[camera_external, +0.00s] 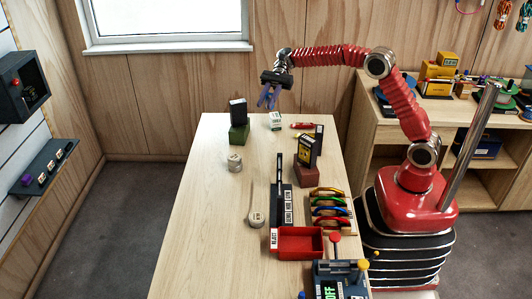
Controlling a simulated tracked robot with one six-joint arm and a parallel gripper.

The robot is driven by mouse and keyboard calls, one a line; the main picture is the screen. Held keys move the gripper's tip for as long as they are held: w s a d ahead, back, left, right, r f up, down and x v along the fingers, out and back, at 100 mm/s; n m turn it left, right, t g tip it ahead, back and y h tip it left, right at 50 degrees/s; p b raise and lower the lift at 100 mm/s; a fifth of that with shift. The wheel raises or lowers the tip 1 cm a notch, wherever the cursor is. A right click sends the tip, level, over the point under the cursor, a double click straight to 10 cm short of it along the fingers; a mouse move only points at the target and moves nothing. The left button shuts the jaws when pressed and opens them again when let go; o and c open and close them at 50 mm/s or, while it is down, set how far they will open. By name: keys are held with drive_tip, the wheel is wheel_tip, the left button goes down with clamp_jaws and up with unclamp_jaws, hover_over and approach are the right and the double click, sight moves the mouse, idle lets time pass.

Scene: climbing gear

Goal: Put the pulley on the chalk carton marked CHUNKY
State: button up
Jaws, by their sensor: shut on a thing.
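My gripper (272,82) is up in the air above the far end of the table, pointing down. A dark carton (238,111) stands on a green block (239,136) to the left. Another dark carton with yellow (306,151) stands on a red-brown block (308,174) to the right. The lettering is too small to tell which one is marked CHUNKY.
Pale round items (235,163) and a round thing with a strap (257,217) lie left of centre. A red tray (296,243), a rack of coloured carabiners (329,207) and a control box (340,280) occupy the near right. The table's left side is clear.

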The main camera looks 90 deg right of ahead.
drive_tip(key=d+f+m+t+h, duration=0.1)
drive_tip(key=d+m+t, duration=0.1)
drive_tip(key=d, duration=0.5)
drive_tip(key=s+d+m+t+h, duration=0.1)
drive_tip(key=d+m+t+h, duration=0.1)
drive_tip(key=d, duration=0.5)
drive_tip(key=shift+d+f+m+t, duration=0.35)
drive_tip(key=shift+m+t, duration=0.05)
drive_tip(key=shift+s+f, duration=0.1)
hover_over(275, 121)
drive_tip(key=w, duration=0.2)
drive_tip(key=shift+w+d+f, duration=0.1)
drive_tip(key=shift+f, duration=1.1)
drive_tip(key=shift+w+d+f, duration=0.1)
drive_tip(key=shift+f, duration=1.1)
drive_tip(key=shift+f, duration=2.5)
drive_tip(key=shift+f, duration=0.1)
